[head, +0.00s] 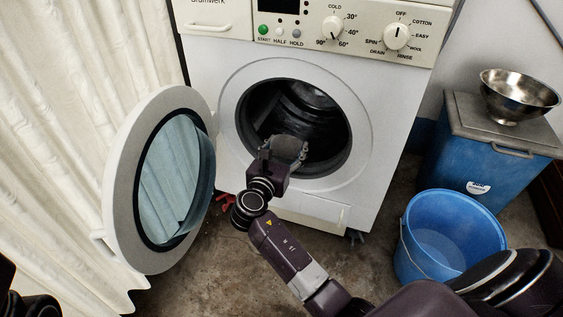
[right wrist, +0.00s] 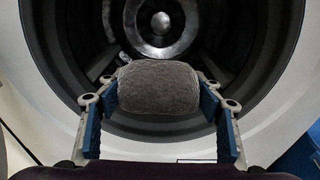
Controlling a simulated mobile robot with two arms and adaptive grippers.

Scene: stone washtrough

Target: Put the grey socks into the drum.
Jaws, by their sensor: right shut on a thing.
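My right gripper (head: 284,152) is shut on the grey socks (head: 288,147), a rounded grey bundle. In the right wrist view the socks (right wrist: 158,87) sit between the two blue-padded fingers. The gripper points at the round opening of the washing machine, and the drum (head: 305,108) is dark inside. In the right wrist view the drum (right wrist: 92,66) lies straight beyond the socks. I cannot tell whether the socks have crossed the rim. The round door (head: 120,200) stands wide open on the left. My left gripper is not clearly in view.
A blue bucket (head: 445,236) stands on the floor at the right. Behind it is a blue bin (head: 462,165) with a grey lid and a metal bowl (head: 517,95) on top. A pale curtain (head: 75,100) hangs at the left. My right arm reaches in from the lower right.

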